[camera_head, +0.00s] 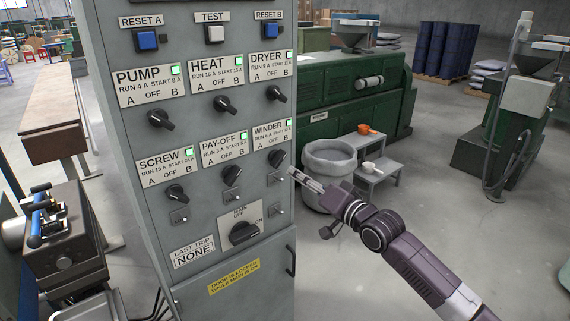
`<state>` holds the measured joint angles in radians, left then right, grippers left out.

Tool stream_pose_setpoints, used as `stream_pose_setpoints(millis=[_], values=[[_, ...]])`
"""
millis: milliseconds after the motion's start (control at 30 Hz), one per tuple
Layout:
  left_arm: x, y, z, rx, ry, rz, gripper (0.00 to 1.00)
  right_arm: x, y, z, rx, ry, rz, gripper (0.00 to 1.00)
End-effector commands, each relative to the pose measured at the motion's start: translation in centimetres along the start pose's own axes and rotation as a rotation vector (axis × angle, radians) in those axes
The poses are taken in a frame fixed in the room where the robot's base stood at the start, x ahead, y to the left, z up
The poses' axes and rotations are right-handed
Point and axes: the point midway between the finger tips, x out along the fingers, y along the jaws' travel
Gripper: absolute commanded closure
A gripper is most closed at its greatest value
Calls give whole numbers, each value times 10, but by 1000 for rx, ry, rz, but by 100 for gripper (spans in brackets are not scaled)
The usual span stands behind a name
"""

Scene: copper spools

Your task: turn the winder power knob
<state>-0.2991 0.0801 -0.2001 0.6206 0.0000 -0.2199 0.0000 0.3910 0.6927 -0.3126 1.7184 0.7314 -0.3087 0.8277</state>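The winder power knob (277,158) is a small black rotary knob on the grey control cabinet (205,275), under the label WINDER (270,134) with A, OFF and B marks. A green light (289,124) is lit on that label. The knob is tilted, its upper end toward the right. My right gripper (294,174) comes in from the lower right, with its fingertips just right of and below the knob. They look apart from it, but the depth is hard to judge. The fingers are seen nearly end to end, so their opening is unclear. My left gripper is not in view.
Other black knobs, such as the pay-off knob (231,175) and dryer knob (276,94), sit close by. A small toggle (279,210) is below the winder knob. A grey bin (330,160) and step stool (375,175) stand behind my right arm. The floor at right is open.

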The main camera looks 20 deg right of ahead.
Motion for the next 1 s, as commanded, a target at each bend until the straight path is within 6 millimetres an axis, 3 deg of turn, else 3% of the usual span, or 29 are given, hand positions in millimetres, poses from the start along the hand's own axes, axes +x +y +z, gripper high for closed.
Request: stream_pose_setpoints(millis=[133, 633, 1000], values=[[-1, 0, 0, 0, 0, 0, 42, 4, -17, -8, 14, 3, -29, 72], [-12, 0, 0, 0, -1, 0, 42, 67, -17, -8, 12, 3, -26, 72], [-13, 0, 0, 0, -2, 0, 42, 77, -17, -7, 11, 4, -26, 72]])
